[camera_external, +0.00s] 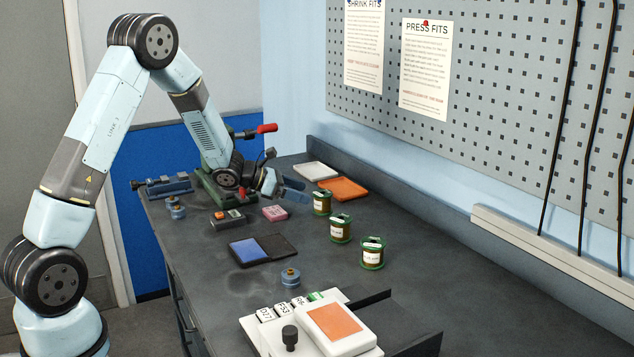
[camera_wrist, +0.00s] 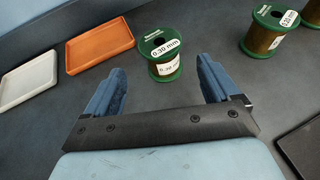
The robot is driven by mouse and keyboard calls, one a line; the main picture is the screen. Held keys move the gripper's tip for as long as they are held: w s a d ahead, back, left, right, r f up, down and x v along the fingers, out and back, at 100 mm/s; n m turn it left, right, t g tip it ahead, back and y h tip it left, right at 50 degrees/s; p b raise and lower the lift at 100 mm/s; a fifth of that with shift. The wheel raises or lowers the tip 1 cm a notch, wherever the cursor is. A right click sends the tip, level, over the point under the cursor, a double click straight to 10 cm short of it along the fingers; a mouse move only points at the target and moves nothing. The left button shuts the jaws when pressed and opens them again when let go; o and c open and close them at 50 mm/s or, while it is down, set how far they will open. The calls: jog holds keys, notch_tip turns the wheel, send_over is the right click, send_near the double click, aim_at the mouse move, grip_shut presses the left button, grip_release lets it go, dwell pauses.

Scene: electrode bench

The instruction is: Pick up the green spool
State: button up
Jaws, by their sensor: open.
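Several green spools wound with copper-coloured wire stand upright on the dark bench. The farthest green spool (camera_external: 322,202) is nearest my gripper (camera_external: 294,190). In the wrist view this spool (camera_wrist: 160,54) has a white label reading 0.30 mm and stands just beyond and between my fingertips (camera_wrist: 158,78). My gripper is open, with nothing between the fingers. A second green spool (camera_external: 340,229) and a third green spool (camera_external: 372,253) stand toward the camera. They also show in the wrist view at upper right, the second spool (camera_wrist: 268,32) and, cut by the edge, another spool (camera_wrist: 310,14).
An orange tray (camera_external: 343,189) and a white tray (camera_external: 315,171) lie behind the nearest spool. A blue and black folder-like pad (camera_external: 262,250), a pink block (camera_external: 274,213) and a white device (camera_external: 335,325) are on the bench. The pegboard wall (camera_external: 480,110) borders the right side.

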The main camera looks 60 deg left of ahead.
aim_at(314, 193)
jog(key=shift+r+x, duration=0.15)
jog(key=shift+x, duration=1.75)
jog(key=shift+r+x, duration=0.15)
jog(key=shift+x, duration=1.75)
jog(key=shift+d, duration=0.1)
jog(key=c, duration=1.3)
jog(key=shift+r, duration=0.1)
jog(key=shift+c, duration=0.8)
